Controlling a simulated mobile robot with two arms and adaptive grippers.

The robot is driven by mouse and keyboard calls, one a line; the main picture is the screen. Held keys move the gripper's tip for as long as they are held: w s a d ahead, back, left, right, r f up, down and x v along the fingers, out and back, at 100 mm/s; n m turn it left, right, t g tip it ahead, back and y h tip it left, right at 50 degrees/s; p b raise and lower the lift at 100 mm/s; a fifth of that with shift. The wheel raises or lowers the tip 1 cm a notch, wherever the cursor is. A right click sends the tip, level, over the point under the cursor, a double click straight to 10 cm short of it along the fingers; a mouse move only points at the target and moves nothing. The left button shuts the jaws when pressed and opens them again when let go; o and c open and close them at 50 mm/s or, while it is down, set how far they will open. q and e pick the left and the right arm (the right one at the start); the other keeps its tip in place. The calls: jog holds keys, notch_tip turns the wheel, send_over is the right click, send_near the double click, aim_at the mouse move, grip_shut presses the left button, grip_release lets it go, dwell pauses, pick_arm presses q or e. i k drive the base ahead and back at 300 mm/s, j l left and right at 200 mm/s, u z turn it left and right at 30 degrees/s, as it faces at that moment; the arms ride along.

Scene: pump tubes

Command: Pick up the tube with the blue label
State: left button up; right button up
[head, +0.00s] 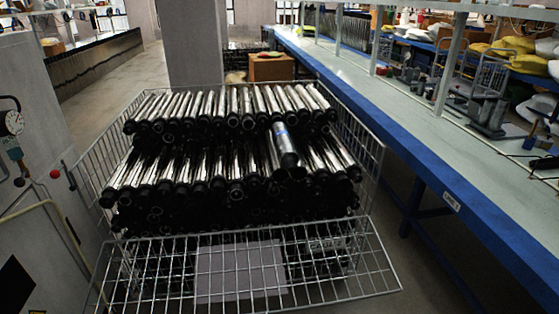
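A dark shiny tube with a blue label (284,145) lies on top of the stacked tubes, right of the middle of the wire cage (372,150). The blue band is near its far end, and its black capped end points toward me. Several other black and chrome tubes (170,172) without a visible blue label lie in rows below and behind it. The labelled tube overlaps the gap between the front and back rows. Neither of my grippers shows in the head view.
The cage's front mesh panel (335,272) is folded down toward me. A long blue-edged workbench (440,165) runs along the right. A grey cabinet with a gauge (14,122) stands at the left. A pillar (192,45) and a cardboard box (271,67) stand behind the cage.

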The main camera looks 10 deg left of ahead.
aim_at(288, 156)
jog(key=i+l+u, duration=0.2)
jog(key=i+l, duration=0.15)
jog(key=i+l+u, duration=0.4)
jog(key=i+l, duration=0.15)
jog(key=l, duration=0.25)
jog(key=i+l+u, duration=0.2)
jog(key=l, duration=0.3)
